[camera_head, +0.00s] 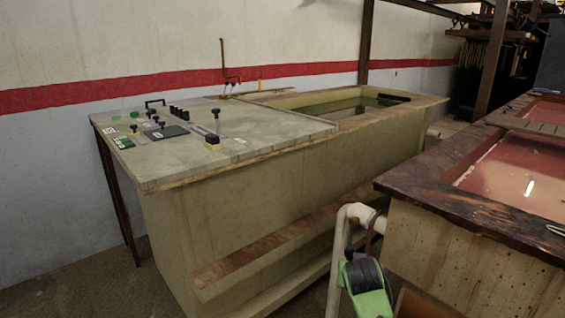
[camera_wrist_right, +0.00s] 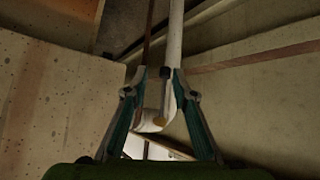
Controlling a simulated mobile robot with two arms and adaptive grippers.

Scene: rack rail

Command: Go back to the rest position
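My right gripper (camera_wrist_right: 157,74) shows in the right wrist view, its two green and grey fingers angled towards each other with a gap between the tips. I see nothing held in it. A white pipe (camera_wrist_right: 174,40) shows beyond and between the fingers; whether it touches them cannot be told. In the head view, a green and black part of my right arm (camera_head: 366,288) shows at the bottom, in front of the bent white pipe (camera_head: 340,240). My left gripper and left arm are not in view.
A pale bench (camera_head: 150,180) carries a control panel with black knobs (camera_head: 178,113) and an open tank (camera_head: 352,106). At right stands a second tank with a dark rim (camera_head: 440,195) and reddish liquid (camera_head: 520,180). Floor (camera_head: 90,290) is clear at lower left.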

